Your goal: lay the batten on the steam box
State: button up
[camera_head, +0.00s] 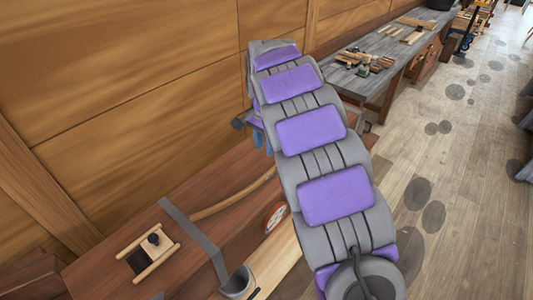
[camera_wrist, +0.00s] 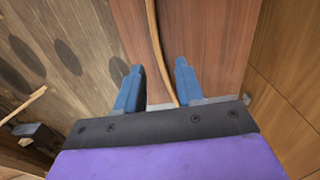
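The batten (camera_head: 235,196) is a thin, slightly curved light-brown strip over the reddish-brown bench top (camera_head: 130,232). Its right end is hidden behind my arm in the head view. In the wrist view the batten (camera_wrist: 154,36) runs from the top edge down between the two blue fingers of my gripper (camera_wrist: 159,66). The fingers are wide apart, with gaps beside the batten. In the head view my gripper (camera_head: 262,141) is partly hidden behind the arm. A pale wooden surface (camera_head: 272,262) by a round dial (camera_head: 275,217) may be the steam box; I cannot tell.
A plank wall (camera_head: 120,60) rises behind. A grey table (camera_head: 400,50) with wooden pieces stands farther back. Open floor (camera_head: 460,190) lies at right.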

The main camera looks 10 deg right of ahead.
jog(key=s+d+r+n, duration=0.1)
jog(key=s+r+n, duration=0.15)
jog(key=s, duration=0.65)
jog(key=s+d+r+n, duration=0.1)
jog(key=s+r, duration=0.2)
jog(key=s, duration=0.6)
jog(key=s+a+f+n+g, duration=0.1)
jog(key=s+f+n, duration=0.1)
jog(key=s, duration=1)
jog(key=s+f+n, duration=0.3)
jog(key=s+n, duration=0.2)
jog(key=s, duration=0.7)
jog(key=shift+a+f+g, duration=0.2)
jog(key=shift+a+g, duration=0.15)
jog(key=shift+g, duration=0.05)
jog(key=shift+s, duration=0.1)
notch_tip(320, 180, down, 9)
jog(key=b, duration=0.8)
jog(key=shift+r+b, duration=0.15)
jog(key=shift+b, duration=0.2)
